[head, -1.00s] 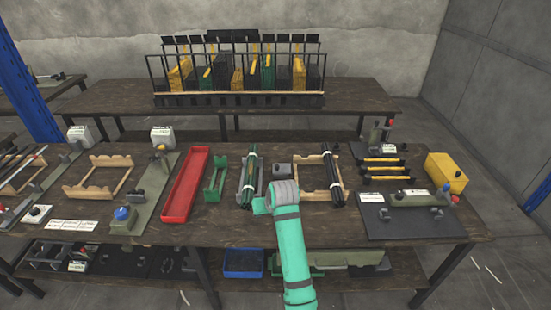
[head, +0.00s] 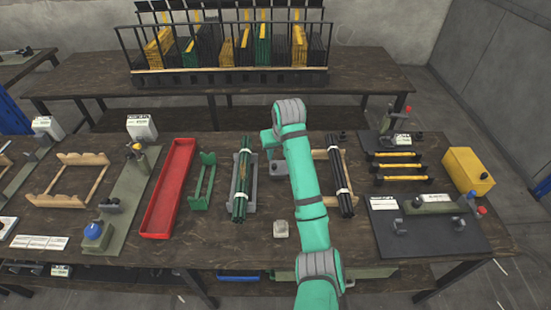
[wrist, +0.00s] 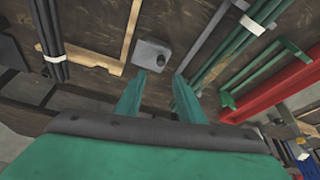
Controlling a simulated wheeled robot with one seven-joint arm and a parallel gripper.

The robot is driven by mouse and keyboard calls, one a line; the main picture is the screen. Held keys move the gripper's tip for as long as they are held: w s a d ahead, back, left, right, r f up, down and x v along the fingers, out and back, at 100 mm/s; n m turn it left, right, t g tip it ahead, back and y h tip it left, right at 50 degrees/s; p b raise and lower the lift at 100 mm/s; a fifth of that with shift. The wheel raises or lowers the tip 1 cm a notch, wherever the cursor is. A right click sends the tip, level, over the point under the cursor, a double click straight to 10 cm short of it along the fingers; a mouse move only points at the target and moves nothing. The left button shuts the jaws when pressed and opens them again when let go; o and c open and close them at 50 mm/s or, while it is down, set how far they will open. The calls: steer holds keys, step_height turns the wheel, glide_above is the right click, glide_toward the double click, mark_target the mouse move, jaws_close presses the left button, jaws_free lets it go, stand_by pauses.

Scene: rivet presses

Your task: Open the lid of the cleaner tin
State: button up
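A small grey box with a dark round knob, which looks like the cleaner tin, stands on the table between the green rod bundle and the wooden rack. It shows in the wrist view (wrist: 152,54) just beyond my fingertips, and in the head view (head: 276,170) partly behind my arm. No raised lid shows on it. My gripper (wrist: 157,85) is open and empty, its two green fingers apart and pointing toward the box. In the head view my gripper (head: 268,146) is above the table near the box; contact cannot be seen.
A lighter grey block (head: 280,229) stands nearer the front edge. The green rod bundle (head: 242,180) is left of the box, and black rods (head: 340,180) on the wooden rack are to its right. A red tray (head: 168,190) and green rack (head: 203,180) lie further left.

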mark_target(274, 165)
steer(key=x, duration=0.9)
steer(key=shift+a, duration=0.35)
steer(key=shift+w+d+f, duration=0.15)
steer(key=shift+d+f, duration=0.2)
steer(key=shift+f, duration=0.05)
steer(key=shift+a, duration=0.15)
jaws_close()
